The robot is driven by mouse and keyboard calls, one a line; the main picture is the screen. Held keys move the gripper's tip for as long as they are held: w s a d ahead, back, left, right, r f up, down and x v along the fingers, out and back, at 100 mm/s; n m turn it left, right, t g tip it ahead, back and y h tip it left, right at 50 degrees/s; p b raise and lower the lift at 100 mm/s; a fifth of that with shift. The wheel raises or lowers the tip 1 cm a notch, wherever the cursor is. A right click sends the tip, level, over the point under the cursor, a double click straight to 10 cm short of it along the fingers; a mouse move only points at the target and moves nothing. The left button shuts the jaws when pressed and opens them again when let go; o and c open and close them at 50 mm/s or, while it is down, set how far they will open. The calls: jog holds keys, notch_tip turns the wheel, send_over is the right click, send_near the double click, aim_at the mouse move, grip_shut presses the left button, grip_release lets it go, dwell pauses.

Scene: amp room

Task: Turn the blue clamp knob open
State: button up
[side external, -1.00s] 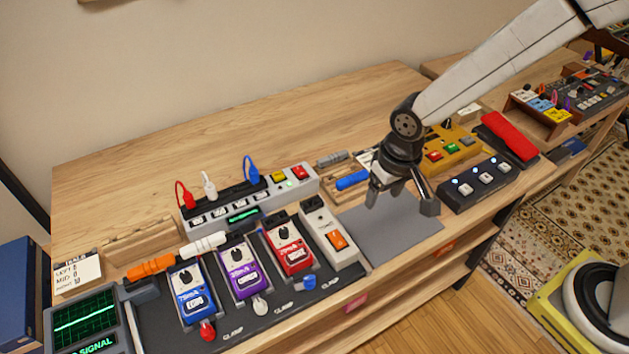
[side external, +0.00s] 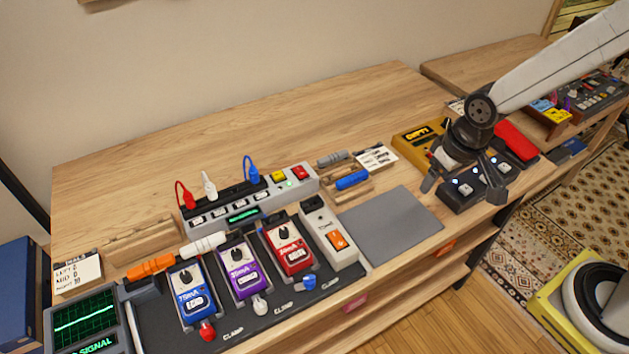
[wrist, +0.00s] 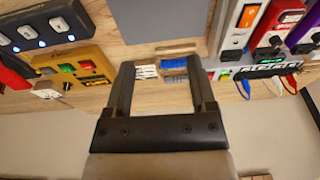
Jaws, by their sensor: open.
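The blue clamp knob (side external: 309,282) sits on the dark pedal board (side external: 262,322) in front of the red pedal (side external: 290,247), beside a "CLAMP" label. A white knob (side external: 260,305) and a red knob (side external: 207,330) sit in front of the purple and blue pedals. My gripper (side external: 465,193) is open and empty, above the black three-button footswitch, well to the right of the blue knob. In the wrist view my gripper's two fingers (wrist: 160,80) are apart with nothing between them. The blue knob cannot be made out in the wrist view.
A grey mat (side external: 392,224) lies bare between the board and the black footswitch (side external: 462,195). A yellow box (side external: 418,138) and a red pedal-like block (side external: 518,140) stand at the right. A power strip with cables (side external: 232,209) stands behind the pedals. The back of the table is clear.

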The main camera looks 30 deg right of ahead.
dwell(0.3)
jog(key=m+g, duration=0.2)
send_over(309, 277)
notch_tip(309, 277, down, 9)
jog(key=shift+r, duration=0.1)
jog(key=shift+f, duration=3.9)
grip_shut()
